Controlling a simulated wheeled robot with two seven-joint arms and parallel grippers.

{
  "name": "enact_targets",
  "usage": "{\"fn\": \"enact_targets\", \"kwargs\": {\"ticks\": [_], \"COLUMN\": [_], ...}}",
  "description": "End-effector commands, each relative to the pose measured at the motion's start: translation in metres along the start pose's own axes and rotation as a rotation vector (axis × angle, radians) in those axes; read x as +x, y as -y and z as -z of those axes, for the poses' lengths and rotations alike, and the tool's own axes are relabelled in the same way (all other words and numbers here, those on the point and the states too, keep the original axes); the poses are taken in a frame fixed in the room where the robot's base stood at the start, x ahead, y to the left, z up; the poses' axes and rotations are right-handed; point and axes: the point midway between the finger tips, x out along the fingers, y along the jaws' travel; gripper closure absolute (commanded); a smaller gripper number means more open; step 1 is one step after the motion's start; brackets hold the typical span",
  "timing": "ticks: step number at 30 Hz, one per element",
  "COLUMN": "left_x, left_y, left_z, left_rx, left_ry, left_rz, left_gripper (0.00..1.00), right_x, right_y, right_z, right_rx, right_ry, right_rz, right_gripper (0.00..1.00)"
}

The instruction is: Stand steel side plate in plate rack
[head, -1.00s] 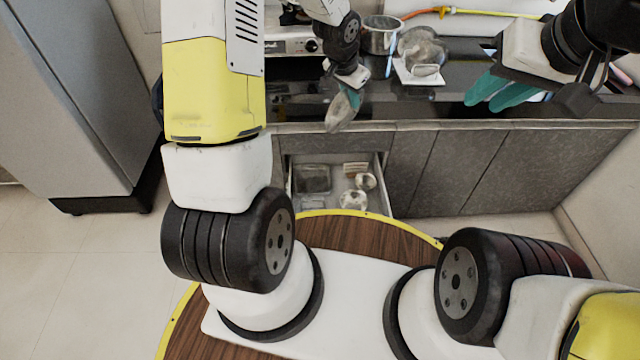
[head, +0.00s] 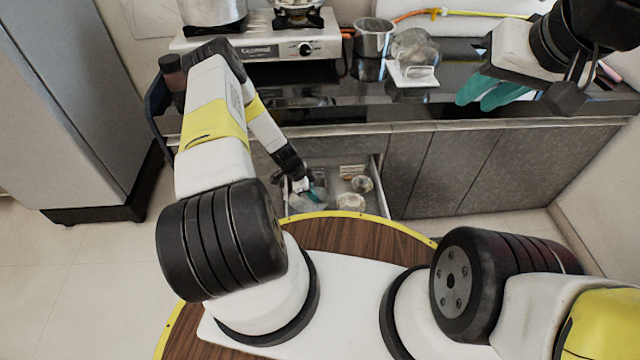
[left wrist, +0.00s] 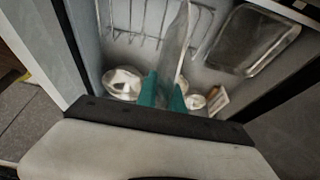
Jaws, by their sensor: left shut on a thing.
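My left gripper (head: 312,192) reaches down into the open drawer. Its teal fingers are shut on the steel side plate, which shows in the left wrist view (left wrist: 177,45) nearly edge-on and upright between them. A wire plate rack (left wrist: 140,38) lies in the drawer, to the left of the plate in the left wrist view. The plate is close beside the rack's wires; I cannot tell whether it touches them. In the head view my gripper and the plate cover the rack's area. My right gripper (head: 492,92) hangs over the counter, away from the drawer; its finger gap is unclear.
The drawer (head: 375,166) also holds a rectangular steel tray (left wrist: 255,40), round metal bowls (left wrist: 122,82) and a small brown item (left wrist: 217,100). The drawer walls are close around my left gripper. A stove (head: 262,45), a pot (head: 374,38) and a white stand (head: 412,75) are on the counter.

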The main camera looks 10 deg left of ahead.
Motion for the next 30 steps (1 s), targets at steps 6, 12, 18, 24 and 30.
{"fn": "enact_targets", "kwargs": {"ticks": [6, 12, 18, 24, 30], "left_x": [0.031, 0.054, 0.072, 0.072, 0.074], "left_y": [0.0, -0.001, 0.0, 0.001, 0.0], "left_z": [-0.013, -0.021, -0.029, -0.029, -0.03], "left_rx": [-0.001, -0.001, -0.001, 0.0, 0.0], "left_ry": [0.0, 0.0, 0.0, 0.0, 0.0], "left_rz": [0.0, -0.002, 0.0, 0.0, 0.0], "left_gripper": [1.0, 1.0, 1.0, 1.0, 0.79], "right_x": [0.0, 0.0, 0.0, 0.0, 0.0], "right_y": [0.0, 0.0, 0.0, 0.0, 0.0], "right_z": [0.0, 0.0, 0.0, 0.0, 0.0], "right_rx": [0.0, 0.0, 0.0, 0.0, 0.0], "right_ry": [0.0, 0.0, 0.0, 0.0, 0.0], "right_rz": [0.0, 0.0, 0.0, 0.0, 0.0], "right_gripper": [0.73, 0.73, 0.73, 0.73, 0.73]}}
